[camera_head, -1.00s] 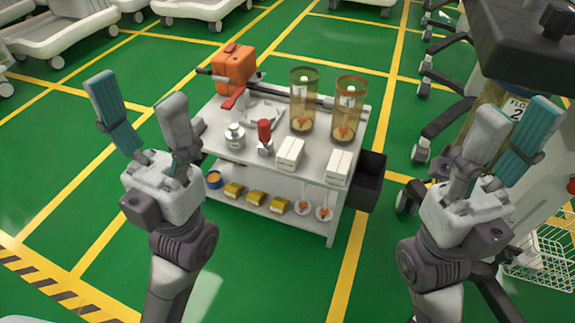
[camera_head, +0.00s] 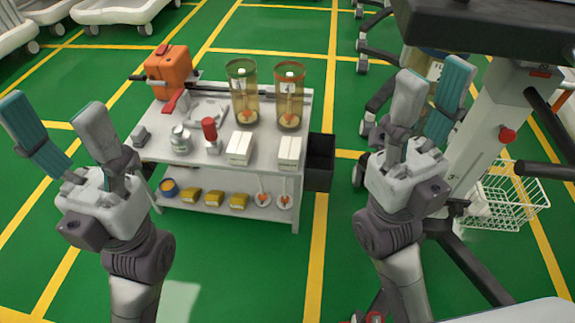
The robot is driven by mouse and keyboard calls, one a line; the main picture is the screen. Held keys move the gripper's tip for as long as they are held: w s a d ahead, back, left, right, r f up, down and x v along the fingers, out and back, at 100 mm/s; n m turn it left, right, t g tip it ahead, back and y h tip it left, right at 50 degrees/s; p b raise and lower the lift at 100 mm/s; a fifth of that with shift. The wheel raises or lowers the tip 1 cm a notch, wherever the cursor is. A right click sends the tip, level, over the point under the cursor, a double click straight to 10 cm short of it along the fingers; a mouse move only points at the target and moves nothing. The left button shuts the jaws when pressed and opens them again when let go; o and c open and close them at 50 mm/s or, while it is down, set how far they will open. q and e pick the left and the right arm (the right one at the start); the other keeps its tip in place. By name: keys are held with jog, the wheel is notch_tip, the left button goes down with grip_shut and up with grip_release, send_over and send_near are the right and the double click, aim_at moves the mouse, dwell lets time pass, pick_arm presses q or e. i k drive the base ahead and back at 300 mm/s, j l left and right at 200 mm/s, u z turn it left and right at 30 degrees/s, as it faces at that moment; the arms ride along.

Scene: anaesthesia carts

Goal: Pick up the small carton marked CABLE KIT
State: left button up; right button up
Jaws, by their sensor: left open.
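Two small white cartons stand on the front right of the cart's top shelf: a left carton (camera_head: 239,149) and a right carton (camera_head: 289,152). Several small yellow boxes (camera_head: 213,199) lie on the lower shelf. No lettering is readable, so I cannot tell which is marked CABLE KIT. My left gripper (camera_head: 62,122) is open and empty, in front and to the left of the cart. My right gripper (camera_head: 432,97) has its fingers apart and is empty, to the right of the cart. Neither touches a carton.
The grey cart (camera_head: 185,152) also carries an orange case (camera_head: 168,73), a left clear cylinder (camera_head: 243,95), a right clear cylinder (camera_head: 289,98), a red-topped bottle (camera_head: 210,133) and a silver jar (camera_head: 180,139). A black bin (camera_head: 319,160) hangs at its right. Green floor is clear in front.

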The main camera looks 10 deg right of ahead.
aim_at(238, 152)
jog(key=z, duration=0.25)
jog(key=i+j+z, duration=0.1)
jog(key=j+z, duration=0.3)
jog(key=j, duration=0.15)
jog(key=j+z, duration=0.35)
jog(key=j, duration=0.25)
jog(key=j+z, duration=0.1)
jog(key=j, duration=0.85)
jog(key=k+j, duration=0.15)
jog(key=j, duration=0.75)
jog(key=i+z, duration=0.05)
